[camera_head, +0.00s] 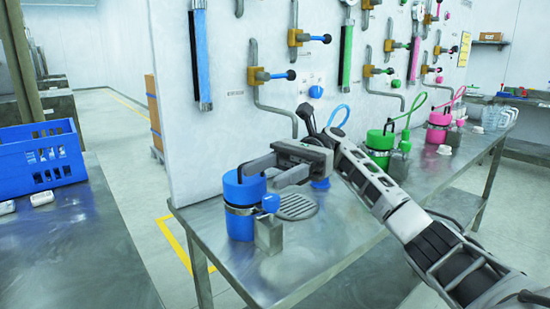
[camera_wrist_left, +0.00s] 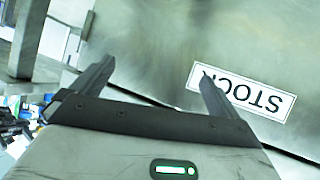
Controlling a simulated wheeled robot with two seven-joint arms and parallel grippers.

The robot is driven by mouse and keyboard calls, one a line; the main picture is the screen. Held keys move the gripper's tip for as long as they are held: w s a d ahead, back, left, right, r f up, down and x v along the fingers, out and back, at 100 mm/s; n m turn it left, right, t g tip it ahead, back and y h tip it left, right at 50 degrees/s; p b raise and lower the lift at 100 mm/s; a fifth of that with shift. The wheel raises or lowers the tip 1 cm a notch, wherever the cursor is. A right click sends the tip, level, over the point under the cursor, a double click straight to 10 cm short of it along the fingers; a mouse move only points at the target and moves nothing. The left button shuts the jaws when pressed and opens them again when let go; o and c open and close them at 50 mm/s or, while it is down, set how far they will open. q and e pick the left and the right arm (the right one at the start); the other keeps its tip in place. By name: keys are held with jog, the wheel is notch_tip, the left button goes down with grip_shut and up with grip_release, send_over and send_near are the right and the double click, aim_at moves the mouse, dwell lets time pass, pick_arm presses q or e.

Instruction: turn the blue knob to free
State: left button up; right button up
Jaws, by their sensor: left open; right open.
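A round blue knob (camera_head: 315,91) sits low on the white panel, with small markings just above it. A blue drum (camera_head: 240,188) with a metal band stands on the steel bench below, with a small blue round part (camera_head: 270,203) at its side. My right gripper (camera_head: 260,176) is open at the top of this drum, below and left of the panel knob; I cannot tell whether it touches the drum. My left gripper (camera_wrist_left: 157,70) is open and empty in the left wrist view, before a steel surface with a STOCK label (camera_wrist_left: 242,92). It is outside the head view.
Blue-handled valves (camera_head: 290,75) and pipes are above the knob. A round drain grate (camera_head: 297,206) lies beside the blue drum. Green (camera_head: 380,139) and pink (camera_head: 439,118) drums stand farther right. A blue crate (camera_head: 40,160) is on the left table.

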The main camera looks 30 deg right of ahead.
jog(key=s+a+r, duration=0.5)
jog(key=s, duration=0.3)
jog(key=shift+s+a+r, duration=0.15)
jog(key=shift+s+r, duration=0.05)
jog(key=shift+s, duration=0.1)
